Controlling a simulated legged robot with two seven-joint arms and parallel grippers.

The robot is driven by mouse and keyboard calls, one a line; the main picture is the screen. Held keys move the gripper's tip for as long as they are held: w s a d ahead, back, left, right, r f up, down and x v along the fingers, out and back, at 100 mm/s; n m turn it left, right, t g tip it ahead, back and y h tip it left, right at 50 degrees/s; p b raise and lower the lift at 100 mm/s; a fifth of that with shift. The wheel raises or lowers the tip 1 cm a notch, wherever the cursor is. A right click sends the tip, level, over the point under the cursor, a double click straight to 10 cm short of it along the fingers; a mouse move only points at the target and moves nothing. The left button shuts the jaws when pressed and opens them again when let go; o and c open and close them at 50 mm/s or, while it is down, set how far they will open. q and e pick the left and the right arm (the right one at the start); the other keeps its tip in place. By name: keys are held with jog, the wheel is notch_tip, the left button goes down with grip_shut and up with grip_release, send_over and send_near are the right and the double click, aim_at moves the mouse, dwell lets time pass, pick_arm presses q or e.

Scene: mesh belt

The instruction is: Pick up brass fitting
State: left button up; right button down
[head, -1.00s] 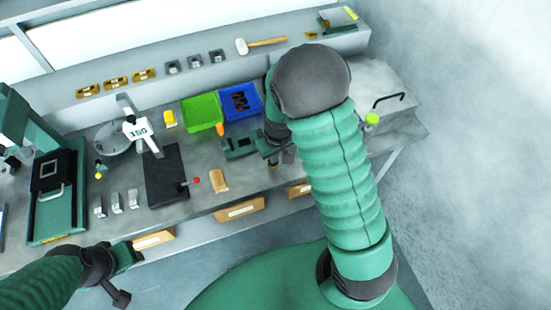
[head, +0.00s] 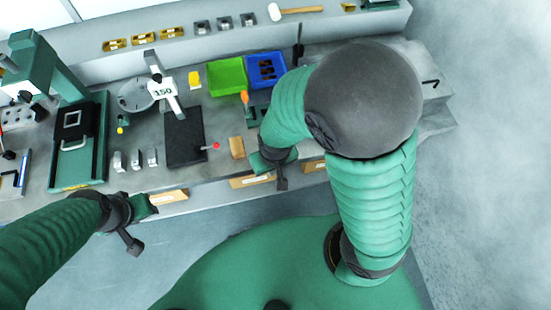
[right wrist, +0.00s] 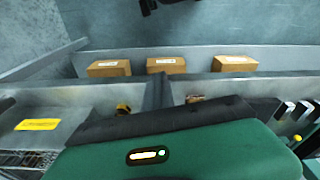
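I cannot single out the brass fitting with certainty. Several small brown pieces lie in the blue bin (head: 281,73) in the head view, too small to identify. Brass-coloured blocks (head: 143,39) sit in a row on the back ledge. In the right wrist view a small yellow and dark item (right wrist: 123,108) and a brown item (right wrist: 195,98) show past my gripper's green body. My right gripper (head: 262,164) is at the bench's front edge, below the wooden block (head: 237,148); its fingertips are unclear. My left gripper (head: 146,206) hangs in front of the bench, its finger gap unclear.
A green bin (head: 227,76) stands beside the blue one. A black plate (head: 184,140), a dial stand (head: 162,88) and a green press (head: 80,140) occupy the bench's left and middle. Cardboard boxes (right wrist: 167,65) sit below the bench edge. The floor in front is open.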

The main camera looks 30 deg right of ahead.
jog(key=c, duration=2.2)
grip_release()
jog(key=shift+c, duration=2.2)
grip_release()
